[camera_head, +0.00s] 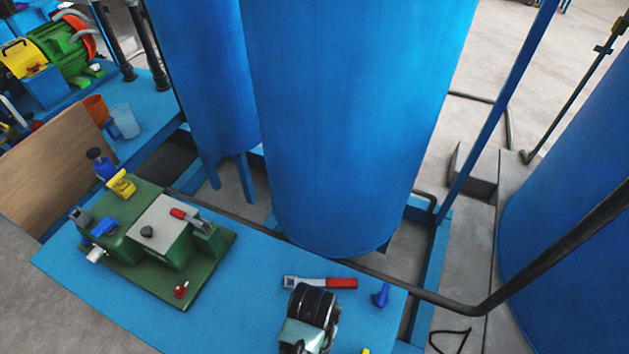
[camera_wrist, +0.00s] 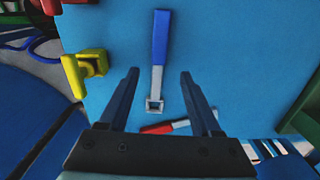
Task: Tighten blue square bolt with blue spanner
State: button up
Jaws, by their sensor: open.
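The blue spanner (camera_wrist: 160,38) shows in the wrist view, lying on the blue table. Its handle points to the top of the picture, and its silver shaft ends in a square socket. My gripper (camera_wrist: 159,72) is open and empty, one finger on each side of the shaft as seen; its height above the table is unclear. In the head view my wrist hides the spanner. The green machine (camera_head: 150,280) stands on the table's left part and bears a blue piece (camera_head: 104,227) and a blue-topped knob (camera_head: 104,168). I cannot tell which is the blue square bolt.
A red-handled spanner (camera_head: 320,283) lies behind my wrist and shows below the socket in the wrist view (camera_wrist: 160,128). A blue piece (camera_head: 381,294) stands to its right. A yellow object (camera_wrist: 85,68) is left of the blue spanner. A tall blue tank (camera_head: 345,120) rises behind the table.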

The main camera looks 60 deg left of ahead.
jog(key=shift+w+f, duration=0.15)
jog(key=shift+f, duration=2.6)
jog(key=shift+c, duration=0.2)
grip_shut()
